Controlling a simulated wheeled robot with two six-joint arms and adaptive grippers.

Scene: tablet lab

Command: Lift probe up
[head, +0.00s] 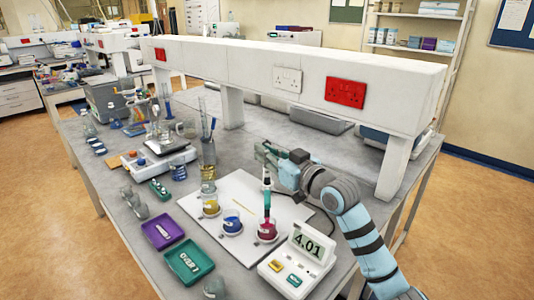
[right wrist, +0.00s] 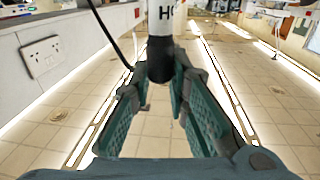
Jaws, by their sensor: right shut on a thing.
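The probe (head: 266,199) stands nearly upright over the beaker of red liquid (head: 267,232), and its lower end appears to be in the beaker. In the right wrist view the white probe body with black lettering and a dark end (right wrist: 160,55) sits between green fingers. My right gripper (head: 265,158) is at the upper part of the probe and is shut on it. The pH meter (head: 304,254) in front of the beaker reads 4.01. My left gripper is not in view.
A yellow beaker (head: 210,207) and a blue beaker (head: 231,221) stand left of the red one on a white mat (head: 246,190). Purple (head: 162,230) and green (head: 189,262) trays lie at the front left. A white shelf (head: 250,70) runs behind. A cable passes near my gripper.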

